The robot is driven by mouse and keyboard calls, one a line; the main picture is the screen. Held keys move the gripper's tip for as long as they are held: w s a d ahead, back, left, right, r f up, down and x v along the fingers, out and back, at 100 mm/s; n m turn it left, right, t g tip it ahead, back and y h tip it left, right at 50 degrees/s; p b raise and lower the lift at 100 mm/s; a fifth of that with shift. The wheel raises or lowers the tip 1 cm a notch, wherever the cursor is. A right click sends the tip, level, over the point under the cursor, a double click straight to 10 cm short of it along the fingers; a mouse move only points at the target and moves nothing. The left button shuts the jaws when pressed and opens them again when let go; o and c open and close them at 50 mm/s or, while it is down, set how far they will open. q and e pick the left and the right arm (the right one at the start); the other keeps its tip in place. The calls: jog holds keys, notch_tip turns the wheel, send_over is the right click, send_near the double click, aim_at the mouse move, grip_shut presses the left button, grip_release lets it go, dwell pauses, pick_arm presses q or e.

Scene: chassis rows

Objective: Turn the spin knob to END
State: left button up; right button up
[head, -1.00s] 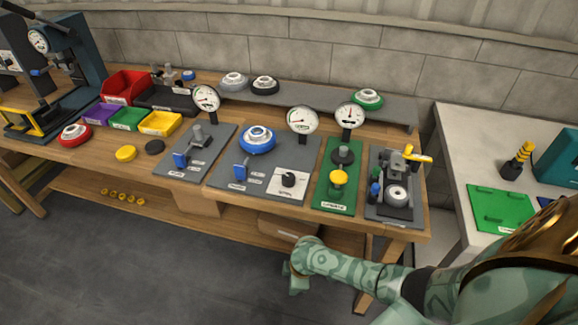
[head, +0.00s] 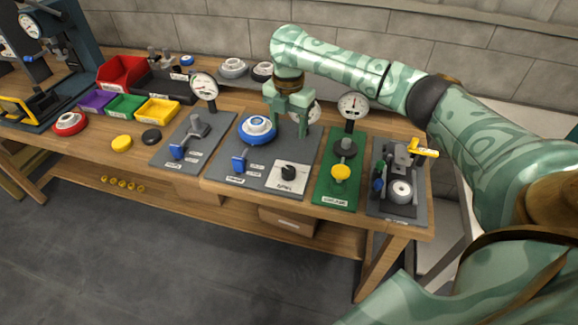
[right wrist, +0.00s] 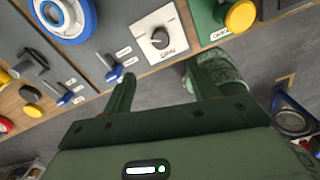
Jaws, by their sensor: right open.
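The spin knob (head: 288,172) is a small black knob on a white square plate (head: 279,187) at the front of the grey middle panel. In the right wrist view the knob (right wrist: 160,39) shows a pale mark; the plate's scale lettering is too small to read. My right gripper (head: 291,130) is open and empty, fingers down, above the back of that panel, apart from the knob and behind it in the head view. In the right wrist view the gripper's fingertips (right wrist: 160,76) show with the knob beyond them. My left gripper is not in view.
On the same panel stand a blue ringed disc (head: 257,131) and a blue lever (head: 239,164). A gauge, partly hidden behind my gripper, stands at the back. A green panel (head: 325,195) with a yellow knob (head: 341,173) is close on the right. The floor in front is clear.

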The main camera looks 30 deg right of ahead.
aim_at(289, 169)
notch_tip(289, 169, down, 16)
jog(key=b, duration=0.7)
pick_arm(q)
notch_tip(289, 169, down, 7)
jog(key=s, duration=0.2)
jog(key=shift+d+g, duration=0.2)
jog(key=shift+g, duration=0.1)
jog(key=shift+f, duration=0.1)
pick_arm(e)
jog(key=c, duration=1)
